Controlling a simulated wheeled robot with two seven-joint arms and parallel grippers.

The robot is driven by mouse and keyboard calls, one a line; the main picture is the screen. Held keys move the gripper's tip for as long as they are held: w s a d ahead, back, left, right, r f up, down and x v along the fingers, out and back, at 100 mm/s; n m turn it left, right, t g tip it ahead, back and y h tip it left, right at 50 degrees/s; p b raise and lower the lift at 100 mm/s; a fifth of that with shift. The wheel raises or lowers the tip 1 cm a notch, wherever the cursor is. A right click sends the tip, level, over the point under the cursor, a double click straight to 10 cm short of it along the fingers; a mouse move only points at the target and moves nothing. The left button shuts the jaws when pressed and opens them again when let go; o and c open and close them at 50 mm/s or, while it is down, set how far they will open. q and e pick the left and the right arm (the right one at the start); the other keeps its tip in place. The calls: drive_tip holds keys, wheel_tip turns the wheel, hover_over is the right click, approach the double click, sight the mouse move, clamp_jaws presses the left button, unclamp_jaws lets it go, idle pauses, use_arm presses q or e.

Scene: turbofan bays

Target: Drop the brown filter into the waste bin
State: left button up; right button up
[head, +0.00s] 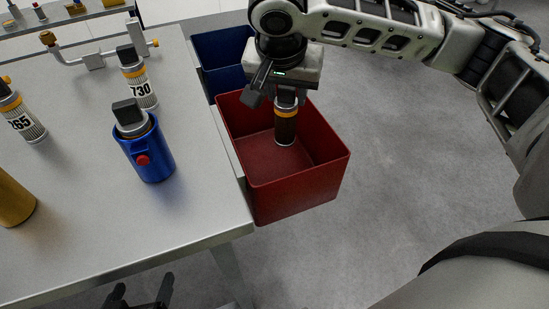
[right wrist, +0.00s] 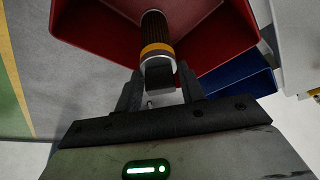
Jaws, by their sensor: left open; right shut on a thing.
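The brown filter (head: 286,127) is a dark brown cylinder with an orange band and a pale metal cap. My right gripper (head: 283,88) is shut on its top end and holds it upright over the red waste bin (head: 305,193). The filter's lower end shows inside the bin's opening, apart from the walls. In the right wrist view the filter (right wrist: 156,40) sits between the fingers of the right gripper (right wrist: 160,90), with the red bin (right wrist: 95,38) around it. My left gripper (head: 140,297) is open and empty at the bottom edge, beside the table front.
A blue bin (head: 222,55) stands behind the red one. The grey table (head: 85,215) at left carries a blue holder (head: 148,155) with a filter in it, a filter marked 730 (head: 142,88), another marked 265 (head: 24,120), and a gold cylinder (head: 12,200). Floor at right is clear.

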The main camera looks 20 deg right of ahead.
use_arm(q)
drive_tip(key=shift+s, duration=0.1)
use_arm(e)
drive_tip(key=o, duration=1.1)
drive_tip(key=shift+r, duration=0.1)
use_arm(q)
drive_tip(key=p, duration=0.2)
drive_tip(key=r+p, duration=0.1)
drive_tip(key=p, duration=0.1)
drive_tip(key=shift+a+r+y+p, duration=0.25)
drive_tip(key=shift+a+y+p, duration=0.05)
drive_tip(key=shift+a+p, duration=0.1)
use_arm(e)
drive_tip(key=v, duration=1.5)
drive_tip(key=shift+s+a+r, duration=0.15)
drive_tip(key=shift+s+r, duration=0.05)
drive_tip(key=shift+r, duration=0.15)
use_arm(q)
drive_tip(key=shift+g, duration=0.3)
